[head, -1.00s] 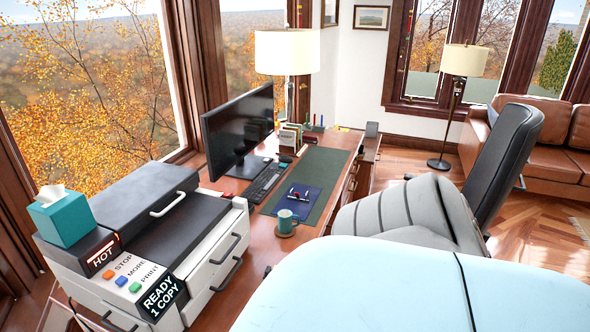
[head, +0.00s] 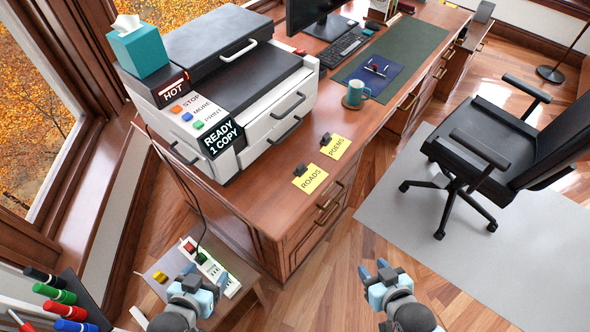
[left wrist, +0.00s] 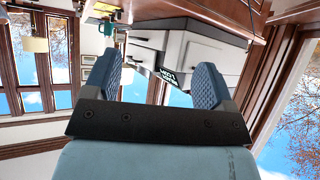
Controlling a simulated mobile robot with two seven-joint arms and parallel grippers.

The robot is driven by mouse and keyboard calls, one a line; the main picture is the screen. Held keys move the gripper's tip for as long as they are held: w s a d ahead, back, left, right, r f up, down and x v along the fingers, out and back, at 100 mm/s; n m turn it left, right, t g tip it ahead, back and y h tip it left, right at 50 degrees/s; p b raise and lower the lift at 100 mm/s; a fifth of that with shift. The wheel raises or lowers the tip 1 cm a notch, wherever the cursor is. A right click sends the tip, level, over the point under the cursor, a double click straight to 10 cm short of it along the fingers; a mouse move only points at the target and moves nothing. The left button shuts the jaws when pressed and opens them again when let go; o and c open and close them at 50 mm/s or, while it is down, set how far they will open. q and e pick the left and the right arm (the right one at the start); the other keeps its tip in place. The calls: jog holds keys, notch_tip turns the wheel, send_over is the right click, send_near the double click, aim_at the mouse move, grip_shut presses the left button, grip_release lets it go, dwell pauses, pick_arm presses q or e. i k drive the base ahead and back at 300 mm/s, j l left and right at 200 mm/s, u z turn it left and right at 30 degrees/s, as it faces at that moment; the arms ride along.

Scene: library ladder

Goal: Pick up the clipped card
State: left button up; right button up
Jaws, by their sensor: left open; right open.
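Two yellow cards with black clips at their upper edges lie near the desk's front corner in the head view: the ROADS card (head: 310,179) and the POEMS card (head: 336,147). I cannot tell which one is meant. My left gripper (head: 204,277) is open and empty, low in the head view, over the small side table. Its spread fingers also show in the left wrist view (left wrist: 156,84) with nothing between them. My right gripper (head: 373,268) is open and empty above the wooden floor, right of and below the cards. Both grippers are well apart from the cards.
A white and black printer (head: 262,118) stands on the desk (head: 268,197) behind the cards. A mug (head: 356,94) stands farther back. A power strip (head: 211,268) lies on the side table. Markers (head: 62,297) stand lower left. An office chair (head: 510,150) stands right.

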aim_at(309, 178)
jog(key=z, duration=0.2)
jog(key=u, duration=3.2)
jog(key=l+z, duration=0.1)
jog(key=z, duration=3.05)
jog(key=i+l+u, duration=0.1)
jog(key=i+l, duration=0.15)
jog(key=l, duration=0.15)
jog(key=i+l+u, duration=0.15)
jog(key=l, duration=0.25)
jog(key=i, duration=0.1)
